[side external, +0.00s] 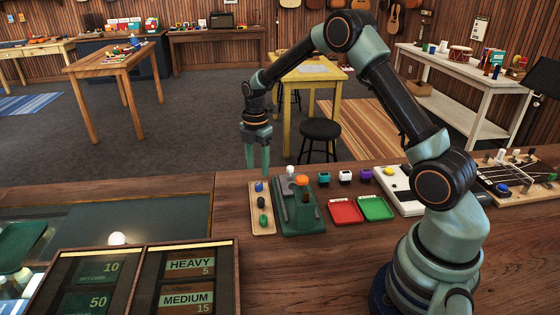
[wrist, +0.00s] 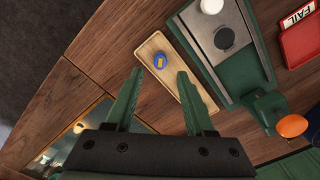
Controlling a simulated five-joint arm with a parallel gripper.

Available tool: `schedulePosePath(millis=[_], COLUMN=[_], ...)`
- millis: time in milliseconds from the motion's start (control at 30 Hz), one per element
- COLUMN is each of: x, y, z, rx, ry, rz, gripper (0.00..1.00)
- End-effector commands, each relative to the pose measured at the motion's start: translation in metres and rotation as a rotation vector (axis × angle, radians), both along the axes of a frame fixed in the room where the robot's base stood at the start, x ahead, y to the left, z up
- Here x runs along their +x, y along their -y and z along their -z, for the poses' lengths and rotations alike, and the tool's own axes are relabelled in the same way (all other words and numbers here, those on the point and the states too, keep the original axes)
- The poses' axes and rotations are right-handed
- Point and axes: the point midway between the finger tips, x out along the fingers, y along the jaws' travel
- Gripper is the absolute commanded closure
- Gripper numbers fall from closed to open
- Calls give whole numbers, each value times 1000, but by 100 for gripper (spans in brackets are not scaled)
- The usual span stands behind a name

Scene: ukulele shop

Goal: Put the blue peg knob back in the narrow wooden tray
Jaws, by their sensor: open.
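The narrow wooden tray (side external: 271,228) lies on the counter at the left of the green fixture. A blue peg knob (side external: 259,187) sits in the tray's far end, with a black knob (side external: 261,202) and a green knob (side external: 263,219) nearer the camera. In the wrist view the blue knob (wrist: 159,61) shows inside the tray (wrist: 153,39), just beyond and between my fingertips. My gripper (side external: 257,168) is open and empty, pointing down above the tray's far end; its fingers (wrist: 159,76) stand apart without touching the knob. The other knobs are hidden in the wrist view.
A green fixture (side external: 293,222) with an orange-topped part (side external: 302,181) stands right beside the tray. Red (side external: 345,211) and green (side external: 375,208) trays lie further right. Another blue round piece (side external: 502,188) is on the board at far right.

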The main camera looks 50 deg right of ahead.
Motion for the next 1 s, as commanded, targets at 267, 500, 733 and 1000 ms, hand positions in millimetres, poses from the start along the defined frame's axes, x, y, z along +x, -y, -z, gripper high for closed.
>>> schedulePosePath(millis=[267,500,733,1000], x=[1,-1,-24,-79], y=[0,-2,-24,-59], z=[-51,-71,-120,-174], rx=[-1,-1,-4,54], ry=[3,6,90,224], rz=[0,17,259,692], gripper=[46,46,46,46])
